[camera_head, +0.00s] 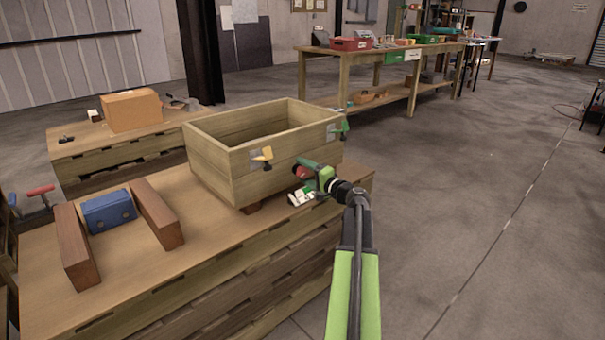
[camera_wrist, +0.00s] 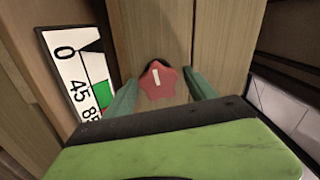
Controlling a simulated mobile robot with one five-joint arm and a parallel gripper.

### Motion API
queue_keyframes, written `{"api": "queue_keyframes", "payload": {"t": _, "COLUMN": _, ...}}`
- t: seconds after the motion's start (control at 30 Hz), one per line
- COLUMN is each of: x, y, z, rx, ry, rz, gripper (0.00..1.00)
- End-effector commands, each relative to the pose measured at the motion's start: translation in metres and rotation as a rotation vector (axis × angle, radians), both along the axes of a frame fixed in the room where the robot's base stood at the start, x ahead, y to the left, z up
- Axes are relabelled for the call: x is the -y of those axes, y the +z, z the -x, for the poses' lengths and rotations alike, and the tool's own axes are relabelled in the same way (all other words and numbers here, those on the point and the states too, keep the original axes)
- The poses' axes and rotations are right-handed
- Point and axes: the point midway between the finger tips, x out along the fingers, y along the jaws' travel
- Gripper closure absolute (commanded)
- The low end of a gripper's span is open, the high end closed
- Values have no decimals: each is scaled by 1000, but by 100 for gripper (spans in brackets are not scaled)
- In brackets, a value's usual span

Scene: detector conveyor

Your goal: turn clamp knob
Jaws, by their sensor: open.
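The clamp knob (camera_wrist: 158,82) is a red star shape with a white mark on its face, set against a wooden wall in the wrist view. The white mark stands close to upright there. The knob also shows, small and red, in the head view (camera_head: 299,172), low on the front of the wooden crate (camera_head: 230,170). My gripper (camera_wrist: 160,77) is open, with one teal finger on each side of the knob. I cannot tell whether either finger touches it. A white scale card (camera_wrist: 68,62) with 0, 45 and a green zone is left of the knob.
The crate stands on a wooden pallet-like bench (camera_head: 120,285). A yellow lever (camera_head: 262,154) is on the crate's front wall. A blue case (camera_head: 108,212) lies between two brown blocks (camera_head: 158,214) at left. The floor (camera_head: 460,200) at right is clear.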

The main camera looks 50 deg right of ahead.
Motion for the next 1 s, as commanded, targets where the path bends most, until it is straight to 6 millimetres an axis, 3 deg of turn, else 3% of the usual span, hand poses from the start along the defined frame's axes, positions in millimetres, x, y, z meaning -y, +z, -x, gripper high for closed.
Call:
{"api": "queue_keyframes", "payload": {"t": 0.17, "x": -2, "y": 0, "z": 20, "rx": 0, "ry": -3, "rz": 0, "gripper": 35}}
{"api": "queue_keyframes", "payload": {"t": 0.5, "x": -10, "y": 0, "z": 114, "rx": 0, "ry": -4, "rz": 0, "gripper": 35}}
{"api": "queue_keyframes", "payload": {"t": 0.7, "x": -12, "y": 0, "z": 156, "rx": 1, "ry": -3, "rz": 0, "gripper": 35}}
{"api": "queue_keyframes", "payload": {"t": 1.0, "x": -12, "y": 0, "z": 173, "rx": 0, "ry": 0, "rz": 0, "gripper": 35}}
